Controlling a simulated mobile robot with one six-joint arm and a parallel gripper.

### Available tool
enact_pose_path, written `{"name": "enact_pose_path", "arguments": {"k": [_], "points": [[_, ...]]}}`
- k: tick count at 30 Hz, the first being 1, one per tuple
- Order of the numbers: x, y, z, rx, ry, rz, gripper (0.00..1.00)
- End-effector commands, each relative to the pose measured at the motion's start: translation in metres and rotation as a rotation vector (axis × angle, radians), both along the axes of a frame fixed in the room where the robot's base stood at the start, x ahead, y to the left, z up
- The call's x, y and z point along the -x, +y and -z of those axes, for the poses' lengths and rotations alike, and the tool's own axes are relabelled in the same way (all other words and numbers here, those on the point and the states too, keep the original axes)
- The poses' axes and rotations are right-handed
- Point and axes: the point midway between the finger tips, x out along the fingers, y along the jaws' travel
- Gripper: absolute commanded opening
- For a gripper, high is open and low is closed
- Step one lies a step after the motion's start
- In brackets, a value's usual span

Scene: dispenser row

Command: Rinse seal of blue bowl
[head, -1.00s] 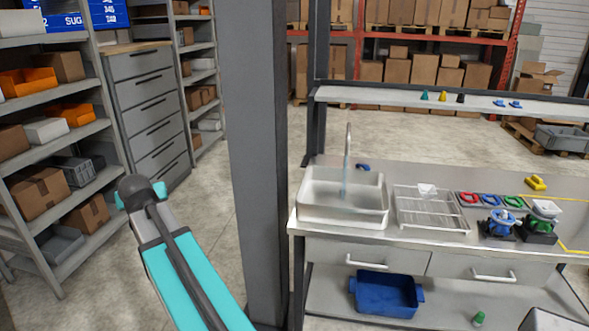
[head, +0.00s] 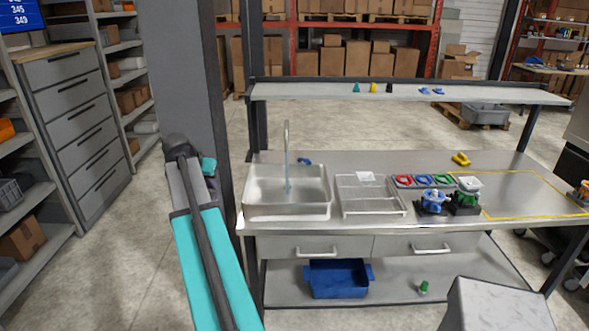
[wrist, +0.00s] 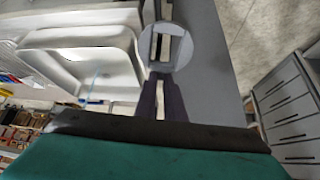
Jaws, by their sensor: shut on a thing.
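My gripper (wrist: 163,50) is shut on a pale grey round piece (wrist: 181,34) with a slot-like opening; I cannot tell whether this is the seal. In the head view my forearm hides most of the gripper. The steel sink (head: 287,211) stands left on the counter, with water running from its tap (head: 286,140). It also shows in the wrist view (wrist: 124,43), left of and apart from the gripper. A blue-topped unit (head: 433,201), perhaps holding the blue bowl, stands on the counter right of the sink.
A wire rack (head: 372,208) adjoins the sink. A grey column (head: 185,75) stands left of the counter. A blue bin (head: 338,285) sits below. The yellow-outlined counter area (head: 525,200) is clear.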

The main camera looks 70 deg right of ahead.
Motion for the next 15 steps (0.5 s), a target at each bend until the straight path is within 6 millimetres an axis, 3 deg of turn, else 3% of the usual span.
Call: {"name": "enact_pose_path", "arguments": {"k": [1,6,15], "points": [[0.016,-0.015,-0.004,-0.015,0.002,0.048,0.0],[0.069,-0.049,-0.008,-0.064,0.006,0.194,0.0],[0.165,-0.096,-0.017,-0.146,-0.005,0.446,0.0]]}}
